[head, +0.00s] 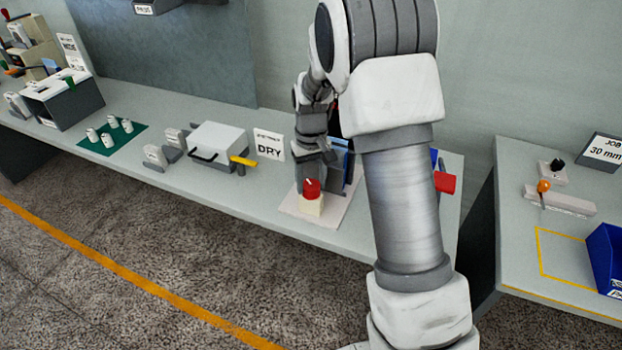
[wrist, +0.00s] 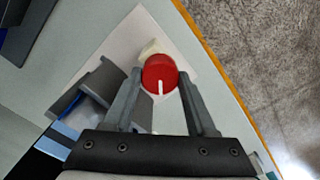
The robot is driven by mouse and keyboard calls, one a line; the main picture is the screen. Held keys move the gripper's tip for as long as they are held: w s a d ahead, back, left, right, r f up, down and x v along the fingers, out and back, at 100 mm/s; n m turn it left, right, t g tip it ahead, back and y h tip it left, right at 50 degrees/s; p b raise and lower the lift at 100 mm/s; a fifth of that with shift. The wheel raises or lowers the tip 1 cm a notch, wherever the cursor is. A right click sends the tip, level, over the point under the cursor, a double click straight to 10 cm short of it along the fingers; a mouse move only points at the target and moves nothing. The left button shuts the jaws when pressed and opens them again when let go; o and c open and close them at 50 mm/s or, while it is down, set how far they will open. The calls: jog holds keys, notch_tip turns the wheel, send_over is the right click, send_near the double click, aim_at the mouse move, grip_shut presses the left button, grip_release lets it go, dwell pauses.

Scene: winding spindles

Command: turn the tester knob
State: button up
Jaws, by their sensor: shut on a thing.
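The tester knob (head: 312,187) is a red round cap on a cream block (head: 311,206), on a pale plate on the bench. In the wrist view the red knob (wrist: 158,72) sits between my two fingers, its white mark pointing down the picture toward my palm. My gripper (head: 314,170) comes down over the knob from behind in the head view. It is shut on the knob; in the wrist view my gripper (wrist: 160,78) has one finger on each side. The cream block is mostly hidden under the knob there.
A "DRY" sign (head: 269,146) and a white-lidded box (head: 217,139) with a yellow piece stand to the left. A blue item (head: 340,158) stands close behind my gripper. A red block (head: 445,182) lies right of my arm. The bench's front edge is close to the plate.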

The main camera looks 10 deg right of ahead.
jog(key=m, duration=0.3)
jog(key=shift+r+m+p, duration=0.1)
jog(key=shift+m+p, duration=0.25)
jog(key=shift+m, duration=0.05)
jog(key=m+p, duration=0.1)
jog(key=m, duration=0.2)
jog(key=shift+m, duration=0.3)
jog(key=m+p, duration=0.1)
jog(key=m, duration=0.2)
jog(key=shift+m, duration=0.3)
jog(key=m+p, duration=0.1)
jog(key=m, duration=0.2)
jog(key=shift+m, duration=0.3)
jog(key=m+p, duration=0.2)
jog(key=m, duration=0.1)
jog(key=shift+r+m, duration=0.1)
jog(key=shift+m, duration=0.2)
jog(key=m+p, duration=0.2)
jog(key=m, duration=0.1)
jog(key=shift+m, duration=0.3)
jog(key=m+p, duration=0.2)
jog(key=m, duration=0.1)
jog(key=shift+m, duration=0.3)
jog(key=shift+m+p, duration=0.75)
jog(key=shift+m, duration=0.65)
jog(key=shift+w, duration=0.1)
